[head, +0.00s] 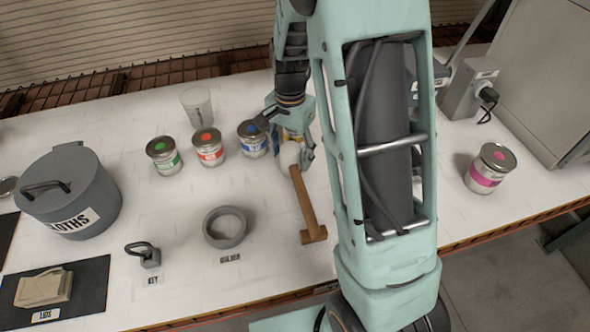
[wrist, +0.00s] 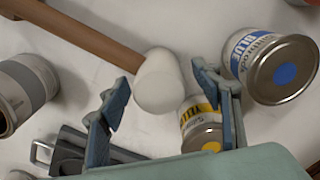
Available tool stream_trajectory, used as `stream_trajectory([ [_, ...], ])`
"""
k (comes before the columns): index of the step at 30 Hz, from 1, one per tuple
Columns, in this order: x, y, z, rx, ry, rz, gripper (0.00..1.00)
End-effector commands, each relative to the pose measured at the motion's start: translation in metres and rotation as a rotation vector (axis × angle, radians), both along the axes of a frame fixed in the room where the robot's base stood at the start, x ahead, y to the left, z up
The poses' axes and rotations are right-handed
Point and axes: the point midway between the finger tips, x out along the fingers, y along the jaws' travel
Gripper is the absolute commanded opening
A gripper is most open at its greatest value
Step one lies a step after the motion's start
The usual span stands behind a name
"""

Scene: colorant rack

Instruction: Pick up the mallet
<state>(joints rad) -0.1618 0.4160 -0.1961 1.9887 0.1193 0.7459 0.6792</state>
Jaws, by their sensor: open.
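The mallet lies on the white table, with a pale rounded head (head: 289,156) and a brown wooden handle (head: 304,200) running toward the table's front edge. In the wrist view, the mallet head (wrist: 158,82) sits between the fingertips of my gripper (wrist: 160,88), and the handle (wrist: 80,35) runs to the upper left. My gripper (head: 291,140) is open, pointing down over the head end. A finger shows on each side of the head, with no clear contact. In the head view my arm hides part of this area.
A yellow-label can (wrist: 202,125) and a blue-label can (wrist: 275,68) stand close to my right finger. A grey-label can (wrist: 28,85) and a grey tool (wrist: 80,150) are at the left. Red (head: 208,147) and green (head: 164,157) cans and a grey ring (head: 226,228) stand left of the mallet.

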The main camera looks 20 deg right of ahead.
Motion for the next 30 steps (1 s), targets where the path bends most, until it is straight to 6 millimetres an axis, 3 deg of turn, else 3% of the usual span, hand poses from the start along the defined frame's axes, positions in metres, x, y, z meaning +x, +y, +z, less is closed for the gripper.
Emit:
stream_trajectory([
  [5, -0.001, 0.000, -0.019, 0.000, 0.001, -0.002, 0.59],
  [13, 0.000, 0.000, -0.022, 0.001, -0.001, -0.001, 0.59],
  [26, 0.000, 0.000, -0.022, 0.001, -0.001, -0.001, 0.12],
  [30, 0.000, 0.000, -0.021, 0.000, -0.001, -0.001, 0.09],
])
